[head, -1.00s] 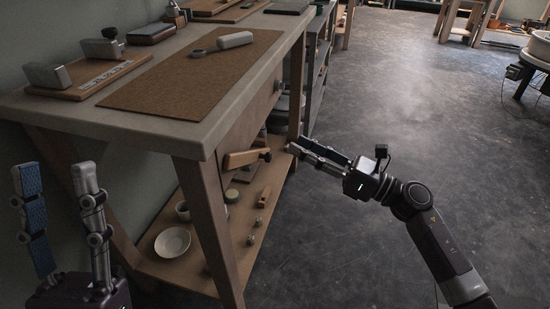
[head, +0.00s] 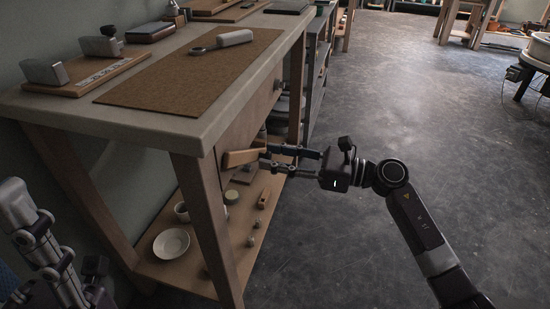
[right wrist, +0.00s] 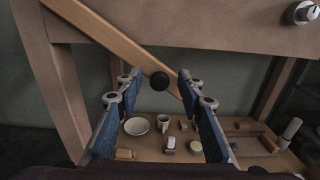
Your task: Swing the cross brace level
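The cross brace (head: 243,157) is a wooden bar under the workbench (head: 150,130). In the right wrist view the cross brace (right wrist: 120,45) slants down from upper left to lower right. A round black knob (right wrist: 159,81) is on it. My right gripper (head: 268,158) is at the brace's near end. In the right wrist view its blue-padded fingers (right wrist: 158,82) are apart, with the knob showing between them; I cannot tell whether they touch it. My left gripper (head: 14,205) is at the lower left edge, partly cut off, its fingers apart and away from the brace.
The lower shelf (head: 200,265) holds a white bowl (head: 171,243), a cup (right wrist: 163,120) and several small items. The bench leg (head: 208,225) stands left of my right gripper. A brown mat (head: 190,75) lies on the bench top. The floor (head: 400,120) to the right is clear.

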